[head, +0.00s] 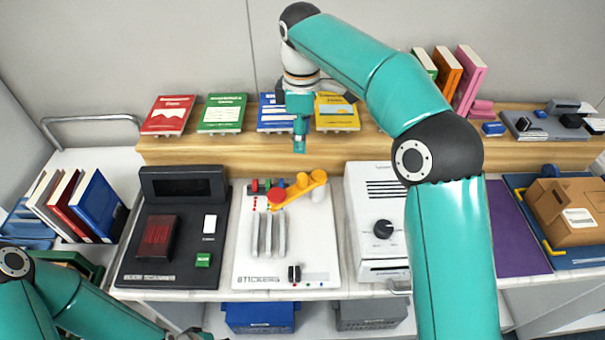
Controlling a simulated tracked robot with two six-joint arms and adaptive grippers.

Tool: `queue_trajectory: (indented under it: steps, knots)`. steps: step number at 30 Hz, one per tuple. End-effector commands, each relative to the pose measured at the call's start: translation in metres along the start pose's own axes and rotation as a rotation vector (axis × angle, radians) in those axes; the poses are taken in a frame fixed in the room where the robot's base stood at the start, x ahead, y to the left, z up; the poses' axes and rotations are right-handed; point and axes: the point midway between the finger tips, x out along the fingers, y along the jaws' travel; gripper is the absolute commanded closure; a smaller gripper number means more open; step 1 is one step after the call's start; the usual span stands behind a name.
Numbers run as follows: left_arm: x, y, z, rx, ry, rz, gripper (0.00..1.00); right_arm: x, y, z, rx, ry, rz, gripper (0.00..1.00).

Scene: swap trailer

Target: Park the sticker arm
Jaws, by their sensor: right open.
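The sticker arm (300,186) is a yellow jointed lever with a red end. It lies across the upper part of the white board marked STICKERS (316,262), with its red end at the left, near the red and green pieces. My right gripper (300,147) is open and empty, pointing down above and behind the sticker arm, in front of the wooden shelf. It looks apart from the arm. It is seen nearly edge-on, so the gap between its fingers is hard to see.
A black scanner (137,262) stands left of the board, and a white machine with a black knob (383,229) stands right. The wooden shelf (210,149) behind holds several coloured books. A cardboard box (563,215) sits at the far right. My right forearm hides part of the counter.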

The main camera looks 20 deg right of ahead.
Motion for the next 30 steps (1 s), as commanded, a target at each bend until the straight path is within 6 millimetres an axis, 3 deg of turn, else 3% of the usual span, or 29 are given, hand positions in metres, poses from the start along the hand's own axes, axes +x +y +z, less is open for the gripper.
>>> queue_trajectory:
  steps: [6, 15, 21, 30]
  knots:
    - [0.006, -0.002, 0.000, 0.000, 0.000, 0.000, 0.60, 0.050, -0.001, 0.002, 0.003, -0.004, -0.005, 0.49]
    - [0.004, -0.002, 0.000, 0.000, 0.001, 0.000, 0.60, 0.107, -0.001, 0.002, 0.003, -0.002, -0.004, 0.49]
    - [0.003, -0.001, 0.000, 0.000, 0.001, 0.000, 0.60, 0.127, 0.001, 0.002, 0.004, -0.001, -0.001, 0.49]
    - [0.003, -0.001, 0.000, 0.000, 0.001, 0.000, 0.60, 0.132, 0.000, 0.002, 0.004, -0.001, -0.001, 0.49]
